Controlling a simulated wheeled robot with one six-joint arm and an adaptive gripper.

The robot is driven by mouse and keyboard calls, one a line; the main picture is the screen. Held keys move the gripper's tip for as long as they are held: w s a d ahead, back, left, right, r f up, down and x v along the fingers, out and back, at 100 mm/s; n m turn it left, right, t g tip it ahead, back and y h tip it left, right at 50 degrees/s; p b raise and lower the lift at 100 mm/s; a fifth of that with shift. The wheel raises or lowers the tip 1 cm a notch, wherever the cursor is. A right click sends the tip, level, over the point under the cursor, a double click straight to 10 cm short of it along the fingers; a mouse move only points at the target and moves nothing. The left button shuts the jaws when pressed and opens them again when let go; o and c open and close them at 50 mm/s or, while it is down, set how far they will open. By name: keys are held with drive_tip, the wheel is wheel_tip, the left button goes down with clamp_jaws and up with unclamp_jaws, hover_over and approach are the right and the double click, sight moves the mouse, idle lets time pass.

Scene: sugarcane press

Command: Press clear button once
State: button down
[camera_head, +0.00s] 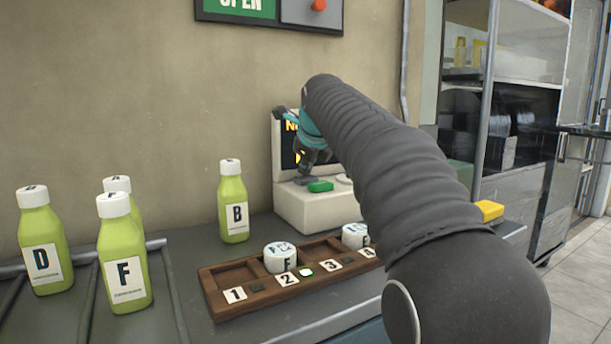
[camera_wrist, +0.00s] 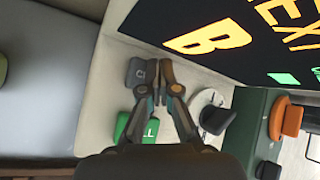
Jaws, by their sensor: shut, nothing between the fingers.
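The clear button is a dark grey key with the letters "CL" showing (camera_wrist: 136,74), on the white top of the console. In the head view, only a grey edge of the key (camera_head: 304,181) shows under my gripper (camera_head: 308,172). My gripper is shut and empty, pointing down; in the wrist view, its fingertips (camera_wrist: 152,72) are over or against the key's right side. I cannot tell whether they touch it. A green button (camera_head: 320,186) sits beside it, also in the wrist view (camera_wrist: 137,125), partly behind the fingers. The screen (camera_wrist: 240,40) shows "NEXT" and "B".
A wooden rack (camera_head: 212,296) with numbered slots stands in front of the console (camera_head: 320,208), holding white-capped items; slot 1 is empty. Green bottle B (camera_head: 233,205) stands left of the console. Bottles D (camera_head: 42,245), F (camera_head: 124,255) and another (camera_head: 119,186) stand farther left.

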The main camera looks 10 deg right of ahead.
sight(305, 178)
drive_tip(key=shift+r+p, duration=0.55)
drive_tip(key=shift+r, duration=0.15)
wheel_tip(305, 178, up, 5)
drive_tip(key=p, duration=0.5)
drive_tip(key=shift+a, duration=0.1)
idle(0.4)
